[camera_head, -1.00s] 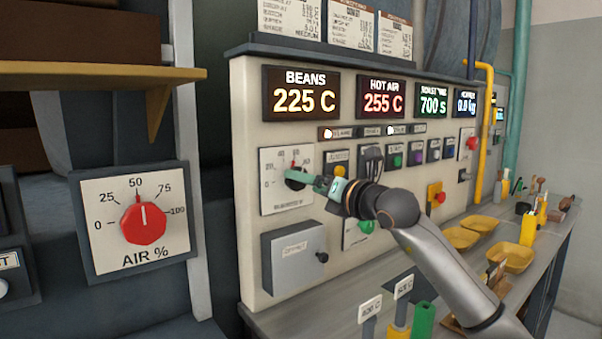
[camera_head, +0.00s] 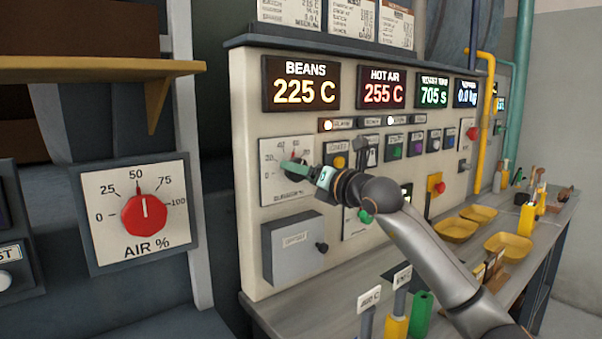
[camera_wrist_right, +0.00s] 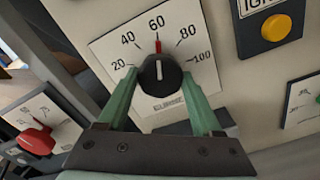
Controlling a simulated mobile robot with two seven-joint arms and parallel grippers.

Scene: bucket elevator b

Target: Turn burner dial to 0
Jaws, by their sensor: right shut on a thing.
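The burner dial is a black knob (camera_wrist_right: 160,72) on a white plate marked 20 to 100. Its red pointer stands close to 60 in the right wrist view. In the head view, the dial's plate (camera_head: 272,187) is on the left part of the cream panel, with the knob partly hidden by my gripper. My right gripper (camera_head: 300,169) is at the dial. In the wrist view its green fingers (camera_wrist_right: 160,78) lie on either side of the knob, shut on it. The left gripper is not in view.
A red AIR % dial (camera_head: 145,214) at about 50 is on the left. A grey box (camera_head: 295,247) juts out below the burner dial. An ignition button (camera_wrist_right: 277,27) is beside it. Yellow trays (camera_head: 510,246) and tools stand on the bench at right.

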